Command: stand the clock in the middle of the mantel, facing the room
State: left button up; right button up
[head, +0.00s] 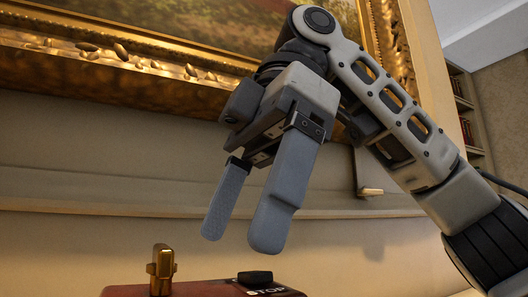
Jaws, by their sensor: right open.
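The top of a red case (200,291), which looks like the clock, shows at the bottom edge. It bears an upright brass fitting (161,268) and a low black button (255,277) beside lettering that reads STOP. The rest of it, including its face, is below the picture. My right gripper (239,240) is open and empty, its two grey fingers pointing down above the case, with a visible gap to the button. My left gripper is not in view. I cannot make out the mantel's shelf.
A large gilt-framed painting (125,62) hangs across the top of the wall. A beige wall (90,170) with a moulding runs behind my gripper. A small brass fitting (371,192) juts out right of the gripper. Bookshelves (465,110) stand at the far right.

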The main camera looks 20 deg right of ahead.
jog(key=v, duration=0.4)
jog(key=shift+d+r, duration=0.2)
jog(key=shift+r, duration=0.2)
dwell(0.4)
